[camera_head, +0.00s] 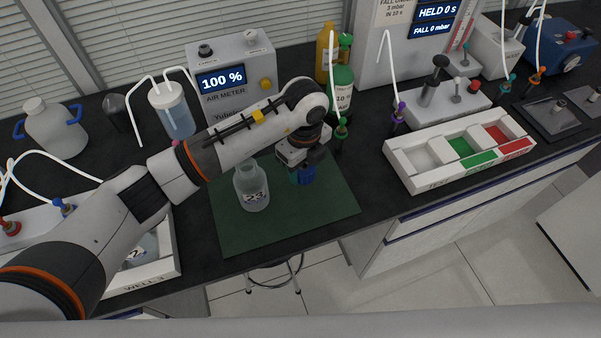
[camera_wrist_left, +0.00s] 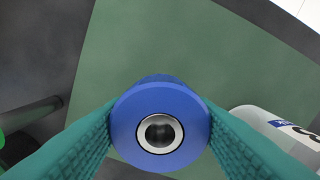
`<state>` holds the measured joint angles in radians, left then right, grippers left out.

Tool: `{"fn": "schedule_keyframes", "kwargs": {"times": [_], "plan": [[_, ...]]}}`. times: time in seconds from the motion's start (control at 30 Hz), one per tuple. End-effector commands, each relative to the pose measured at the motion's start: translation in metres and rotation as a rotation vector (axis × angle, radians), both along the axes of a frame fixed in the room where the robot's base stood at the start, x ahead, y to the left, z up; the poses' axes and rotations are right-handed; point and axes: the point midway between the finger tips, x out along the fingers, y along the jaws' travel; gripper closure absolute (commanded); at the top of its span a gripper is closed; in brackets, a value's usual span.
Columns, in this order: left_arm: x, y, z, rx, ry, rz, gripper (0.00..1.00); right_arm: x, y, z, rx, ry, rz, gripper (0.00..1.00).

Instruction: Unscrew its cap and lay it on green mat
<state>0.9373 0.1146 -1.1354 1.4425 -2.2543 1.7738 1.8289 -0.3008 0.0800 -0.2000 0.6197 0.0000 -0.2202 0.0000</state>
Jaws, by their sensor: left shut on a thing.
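My left gripper (camera_head: 303,174) is over the right part of the green mat (camera_head: 235,228). Its teal fingers are shut on a blue cap (camera_wrist_left: 160,125) with a metal ring in its centre. The cap also shows in the head view (camera_head: 308,178), low over the mat; I cannot tell whether it touches it. A clear bottle (camera_head: 251,187) labelled 23 stands upright on the mat, left of the gripper, with its neck uncapped. Part of this bottle shows at the right of the left wrist view (camera_wrist_left: 275,130). My right gripper is not in view.
The air meter (camera_head: 240,80) reading 100 % stands behind the mat. A white tray (camera_head: 410,178) with green and red compartments is to the right. The mat's front part is clear.

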Motion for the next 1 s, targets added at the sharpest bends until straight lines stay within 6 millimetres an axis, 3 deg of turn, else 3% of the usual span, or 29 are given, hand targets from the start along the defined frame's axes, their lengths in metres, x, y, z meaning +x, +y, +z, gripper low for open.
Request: {"fn": "schedule_keyframes", "kwargs": {"times": [0.37, 0.7, 0.73, 0.8, 0.87, 1.0], "plan": [[0.000, 0.000, -0.040, 0.000, 0.001, -0.002, 0.78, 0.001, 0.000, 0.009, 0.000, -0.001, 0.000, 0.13], [0.000, 0.000, -0.045, 0.000, -0.001, -0.002, 0.78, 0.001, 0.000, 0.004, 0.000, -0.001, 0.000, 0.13], [0.000, 0.000, -0.044, 0.000, -0.001, -0.002, 0.48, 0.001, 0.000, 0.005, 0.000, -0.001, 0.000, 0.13], [0.000, 0.000, -0.044, 0.000, -0.001, -0.002, 0.36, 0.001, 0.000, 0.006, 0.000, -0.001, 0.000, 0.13], [0.000, 0.000, -0.044, 0.000, -0.001, -0.002, 0.29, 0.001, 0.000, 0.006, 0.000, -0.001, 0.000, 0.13], [0.000, 0.000, -0.044, 0.000, -0.001, -0.002, 0.29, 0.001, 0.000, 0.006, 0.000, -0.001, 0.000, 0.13]]}}
